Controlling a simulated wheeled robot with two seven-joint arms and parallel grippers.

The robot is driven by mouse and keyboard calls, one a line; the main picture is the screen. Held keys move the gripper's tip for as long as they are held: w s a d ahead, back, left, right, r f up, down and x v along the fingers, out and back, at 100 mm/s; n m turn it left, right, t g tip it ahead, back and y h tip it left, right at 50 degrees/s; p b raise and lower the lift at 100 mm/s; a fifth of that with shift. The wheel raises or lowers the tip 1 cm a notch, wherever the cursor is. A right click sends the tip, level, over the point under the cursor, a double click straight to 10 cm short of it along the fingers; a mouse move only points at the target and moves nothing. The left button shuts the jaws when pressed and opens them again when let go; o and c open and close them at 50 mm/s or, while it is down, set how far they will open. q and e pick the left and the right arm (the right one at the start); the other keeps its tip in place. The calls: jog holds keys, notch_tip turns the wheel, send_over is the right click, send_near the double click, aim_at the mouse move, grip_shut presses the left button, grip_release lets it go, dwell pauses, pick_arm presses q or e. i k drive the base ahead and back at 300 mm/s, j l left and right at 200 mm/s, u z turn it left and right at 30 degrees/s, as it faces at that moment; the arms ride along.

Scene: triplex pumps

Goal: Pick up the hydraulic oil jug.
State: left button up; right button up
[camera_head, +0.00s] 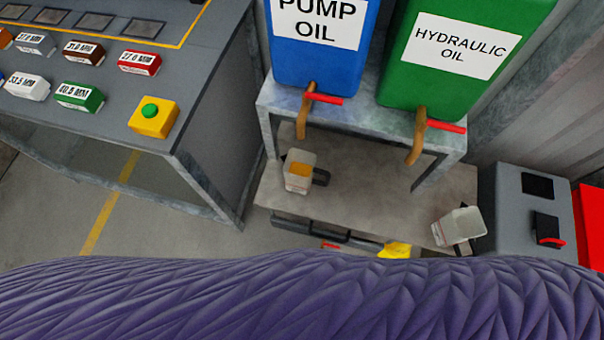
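Two small translucent jugs with dark handles stand on a metal shelf (365,195). The left jug (298,172) is below the pump oil tank's spout and shows an amber patch. The right jug (459,227) is at the shelf's front right, nearer the hydraulic oil tank; it looks pale, and its label is too small to read. The green hydraulic oil tank (455,85) has a brown spout (415,142) and a red lever above the shelf. Neither of my grippers is in view.
A blue pump oil tank (318,68) stands beside the green one on a raised metal stand (365,122). A grey bench (205,65) at left holds coloured labelled blocks and a green button on a yellow box (153,116). A grey cabinet (520,220) stands at right.

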aim_at(466, 224)
jog(key=k+j+z, duration=0.4)
jog(key=k+z, duration=0.2)
jog(key=k, duration=0.2)
jog(key=k+j+z, duration=0.1)
jog(key=k+z, duration=0.2)
jog(key=i+z, duration=0.1)
jog(key=i, duration=0.15)
